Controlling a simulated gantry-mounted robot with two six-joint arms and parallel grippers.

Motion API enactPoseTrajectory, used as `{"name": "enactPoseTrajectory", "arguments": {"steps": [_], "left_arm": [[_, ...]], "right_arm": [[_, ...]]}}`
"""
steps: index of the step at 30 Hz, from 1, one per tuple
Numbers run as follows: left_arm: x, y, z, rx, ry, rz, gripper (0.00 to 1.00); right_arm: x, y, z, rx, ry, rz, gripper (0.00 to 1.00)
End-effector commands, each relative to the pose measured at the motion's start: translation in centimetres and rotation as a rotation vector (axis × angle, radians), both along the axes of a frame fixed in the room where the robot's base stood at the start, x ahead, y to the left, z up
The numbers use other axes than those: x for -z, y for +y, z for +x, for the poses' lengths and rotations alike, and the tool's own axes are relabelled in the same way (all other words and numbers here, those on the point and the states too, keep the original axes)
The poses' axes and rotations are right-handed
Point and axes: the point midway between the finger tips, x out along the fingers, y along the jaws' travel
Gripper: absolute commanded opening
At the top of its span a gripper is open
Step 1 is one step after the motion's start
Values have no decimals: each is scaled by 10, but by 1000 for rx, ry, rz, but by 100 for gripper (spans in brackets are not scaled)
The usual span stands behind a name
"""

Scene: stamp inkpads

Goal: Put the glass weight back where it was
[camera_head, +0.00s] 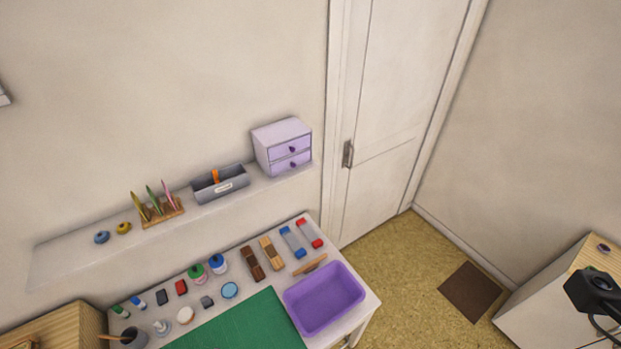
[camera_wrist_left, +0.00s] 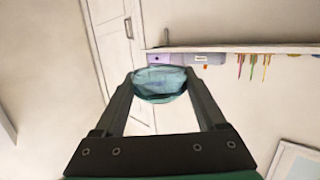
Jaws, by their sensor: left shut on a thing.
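My left gripper (camera_wrist_left: 160,88) is shut on the glass weight (camera_wrist_left: 160,84), a clear bluish round piece between the fingertips in the left wrist view. That view is upside down, with the wall, door and shelf behind the weight and no surface touching it. My left gripper is not in the head view. In the head view a light blue round thing (camera_head: 229,290) lies on the white desk (camera_head: 213,312), above the green mat (camera_head: 245,326); I cannot tell what it is. My right gripper is not clearly seen in any view.
Ink bottles, stamps and blocks line the desk's back. A purple tray (camera_head: 325,296) is at its right end. The wall shelf (camera_head: 75,258) holds a lilac drawer box (camera_head: 283,146), a grey caddy (camera_head: 220,184) and a pen rack (camera_head: 163,215). A black device (camera_head: 596,290) is at the right edge.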

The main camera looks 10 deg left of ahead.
Motion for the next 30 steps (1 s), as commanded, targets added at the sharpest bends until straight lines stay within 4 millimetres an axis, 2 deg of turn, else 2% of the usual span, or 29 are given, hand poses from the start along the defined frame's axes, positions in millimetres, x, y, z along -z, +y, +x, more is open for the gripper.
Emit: {"name": "enactPoseTrajectory", "arguments": {"steps": [24,27,30], "left_arm": [[-1,0,0,-1,-2,-1,0],[8,3,0,-9,-2,-1,0],[34,13,2,-36,-1,-3,0]], "right_arm": [[0,0,0,0,1,0,100],[8,0,0,0,0,0,100],[31,0,0,0,0,0,100]]}}
